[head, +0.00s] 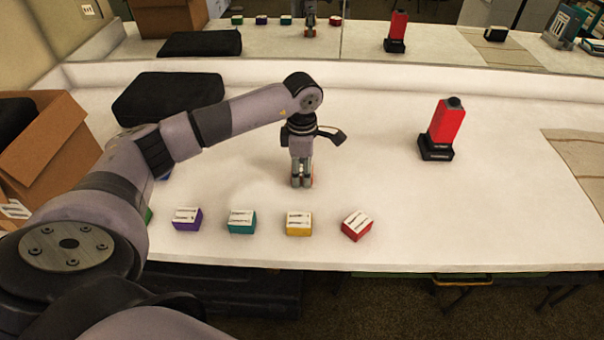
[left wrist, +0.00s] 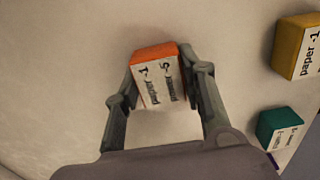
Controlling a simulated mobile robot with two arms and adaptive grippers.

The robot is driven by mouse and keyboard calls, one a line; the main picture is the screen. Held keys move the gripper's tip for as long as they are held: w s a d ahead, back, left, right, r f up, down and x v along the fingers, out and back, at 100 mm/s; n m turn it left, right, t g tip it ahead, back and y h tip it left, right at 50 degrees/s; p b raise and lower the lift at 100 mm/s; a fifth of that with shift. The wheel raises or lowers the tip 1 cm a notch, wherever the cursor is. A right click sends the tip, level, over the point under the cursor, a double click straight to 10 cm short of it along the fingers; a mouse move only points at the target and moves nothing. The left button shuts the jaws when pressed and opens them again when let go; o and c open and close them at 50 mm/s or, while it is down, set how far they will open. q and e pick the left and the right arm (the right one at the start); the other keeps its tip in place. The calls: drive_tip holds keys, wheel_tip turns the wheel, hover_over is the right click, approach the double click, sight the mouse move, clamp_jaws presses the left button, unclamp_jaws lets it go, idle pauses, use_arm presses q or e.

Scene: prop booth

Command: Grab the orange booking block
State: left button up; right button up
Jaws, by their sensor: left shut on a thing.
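The orange booking block (left wrist: 152,53) sits between the two fingers of my left gripper (left wrist: 157,84) in the left wrist view, with a white label printed in black on it. My left gripper is shut on it. In the head view my left gripper (head: 302,184) points straight down at the white table, and the block is almost wholly hidden behind its fingers. I cannot tell whether the block touches the table. My right gripper is not in view.
A row of purple (head: 187,218), teal (head: 241,221), yellow (head: 298,223) and red (head: 356,225) blocks lies along the front edge. A red device (head: 445,124) stands at the right. A black case (head: 168,97) and cardboard box (head: 45,150) are at the left. A mirror spans the back.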

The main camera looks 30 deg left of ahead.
use_arm(q)
drive_tip(key=c, duration=0.4)
